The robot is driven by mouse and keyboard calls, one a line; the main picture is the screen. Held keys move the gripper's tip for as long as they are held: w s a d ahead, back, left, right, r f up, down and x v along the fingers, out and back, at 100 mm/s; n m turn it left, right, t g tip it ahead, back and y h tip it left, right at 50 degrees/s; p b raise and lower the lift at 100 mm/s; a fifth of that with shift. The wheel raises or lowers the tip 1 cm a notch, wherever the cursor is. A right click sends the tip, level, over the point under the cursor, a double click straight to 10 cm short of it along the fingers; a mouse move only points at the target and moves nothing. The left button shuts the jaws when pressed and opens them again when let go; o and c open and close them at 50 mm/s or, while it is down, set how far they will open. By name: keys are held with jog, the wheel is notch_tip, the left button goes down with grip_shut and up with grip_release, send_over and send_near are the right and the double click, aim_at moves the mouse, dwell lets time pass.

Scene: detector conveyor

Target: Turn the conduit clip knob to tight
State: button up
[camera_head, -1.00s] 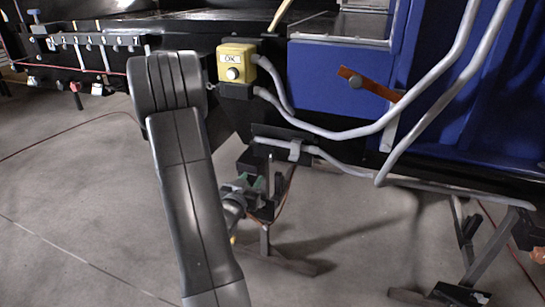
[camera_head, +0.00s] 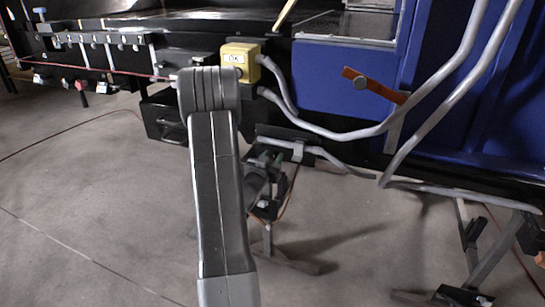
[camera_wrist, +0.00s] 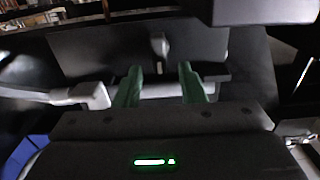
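My gripper (camera_wrist: 158,72) is open in the wrist view, its two green fingers spread apart with nothing clearly held between them. A small grey knob-like part (camera_wrist: 159,44) stands on the dark plate (camera_wrist: 90,50) just beyond the gap between the fingertips; I cannot read its turn position. The grey conduit (camera_wrist: 160,91) runs crosswise behind the fingers, with a thicker light piece (camera_wrist: 92,95) on the left. In the head view my gripper (camera_head: 284,154) is at the black bracket (camera_head: 285,132) under the machine, and my arm hides part of it. The knob cannot be made out there.
A yellow box marked OK (camera_head: 239,58) sits above the bracket, close to my arm. Grey hoses (camera_head: 345,134) curve across the blue panel (camera_head: 330,80), which bears an orange lever (camera_head: 375,84). Metal legs (camera_head: 485,255) stand at right. The floor at left is clear.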

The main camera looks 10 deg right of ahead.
jog(key=shift+w+d, duration=0.2)
jog(key=shift+w, duration=0.1)
grip_shut()
